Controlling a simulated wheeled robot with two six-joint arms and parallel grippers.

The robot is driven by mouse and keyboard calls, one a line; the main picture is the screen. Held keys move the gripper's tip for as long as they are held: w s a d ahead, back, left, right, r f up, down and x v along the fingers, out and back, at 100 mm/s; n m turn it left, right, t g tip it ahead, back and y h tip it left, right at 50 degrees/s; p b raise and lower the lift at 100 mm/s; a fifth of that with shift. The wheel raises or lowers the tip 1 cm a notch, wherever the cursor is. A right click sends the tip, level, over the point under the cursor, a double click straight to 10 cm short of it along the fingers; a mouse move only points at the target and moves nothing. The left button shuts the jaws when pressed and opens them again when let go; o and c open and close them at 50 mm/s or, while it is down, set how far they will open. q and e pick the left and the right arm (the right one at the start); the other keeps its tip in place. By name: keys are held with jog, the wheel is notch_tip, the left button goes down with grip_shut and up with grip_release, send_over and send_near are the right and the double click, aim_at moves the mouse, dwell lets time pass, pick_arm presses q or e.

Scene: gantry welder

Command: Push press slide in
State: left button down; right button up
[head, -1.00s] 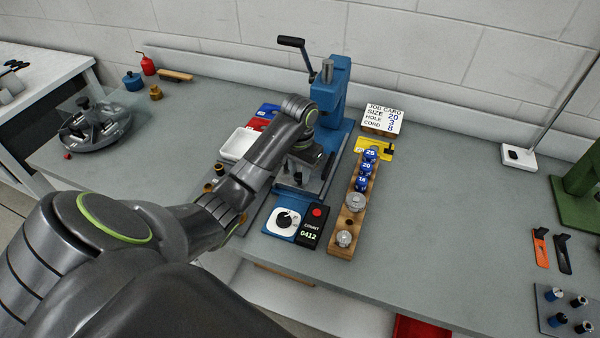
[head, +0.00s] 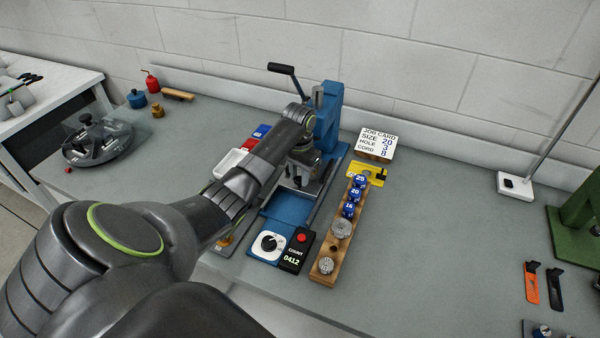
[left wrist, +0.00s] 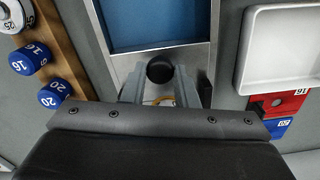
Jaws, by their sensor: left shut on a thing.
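The blue arbor press (head: 328,125) stands at the back of the bench, with its black-gripped lever raised at the upper left. Its base has a blue bed (head: 287,207) between metal rails, bare toward the front. My left gripper (head: 302,172) is under the press head, its fingers mostly hidden by my arm in the head view. In the left wrist view, a round black knob (left wrist: 160,68) sits between the two fingers, and the gripper is shut on it. The blue bed (left wrist: 155,22) lies beside it. The slide itself is largely hidden. My right gripper is out of view.
A wooden rack (head: 335,245) with blue numbered pieces and metal weights stands close right of the press. A white tray (head: 231,162) and red and blue blocks (head: 257,135) lie left. A dial (head: 268,245) and counter (head: 297,250) sit in front.

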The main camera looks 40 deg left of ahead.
pick_arm(q)
jog(key=c, duration=1.5)
grip_release()
jog(key=shift+s, duration=0.15)
jog(key=o, duration=0.4)
jog(key=shift+c, duration=0.2)
jog(key=shift+r, duration=0.4)
jog(key=r, duration=0.7)
jog(key=shift+w+r+b, duration=0.15)
jog(key=shift+w+b, duration=0.05)
jog(key=shift+b, duration=0.15)
notch_tip(320, 180, up, 9)
jog(key=p, duration=0.8)
jog(key=shift+r+p, duration=0.15)
jog(key=shift+p, duration=0.2)
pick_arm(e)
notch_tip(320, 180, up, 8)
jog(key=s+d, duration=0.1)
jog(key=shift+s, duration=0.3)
